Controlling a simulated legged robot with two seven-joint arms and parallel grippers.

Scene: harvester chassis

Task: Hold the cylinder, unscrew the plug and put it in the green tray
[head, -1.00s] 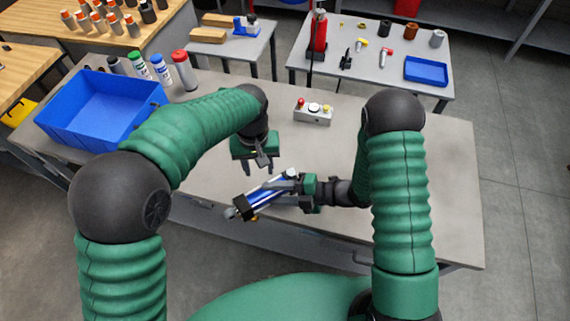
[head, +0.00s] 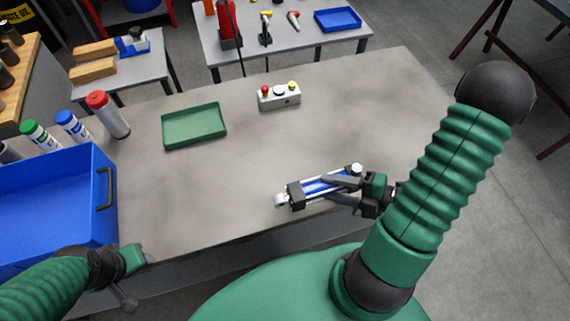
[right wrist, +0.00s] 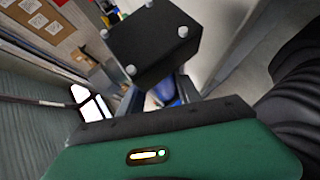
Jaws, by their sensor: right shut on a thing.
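The cylinder (head: 318,187), blue with silver rods and black end blocks, is held slightly tilted near the table's front edge. My right gripper (head: 345,193) is shut on it near its right end, where a pale round fitting (head: 356,169) shows. I cannot tell whether this fitting is the plug. In the right wrist view the cylinder's black end block (right wrist: 150,45) with silver bolts stands close. The green tray (head: 195,127) lies on the table, and its floor looks empty. My left gripper (head: 132,272) is at the lower left, away from the cylinder; its fingers are unclear.
A blue bin (head: 108,185) stands at the table's left, beside my left gripper. A red-capped bottle (head: 106,114) stands behind it. A button box (head: 279,96) is at the back of the table. The table's middle is clear.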

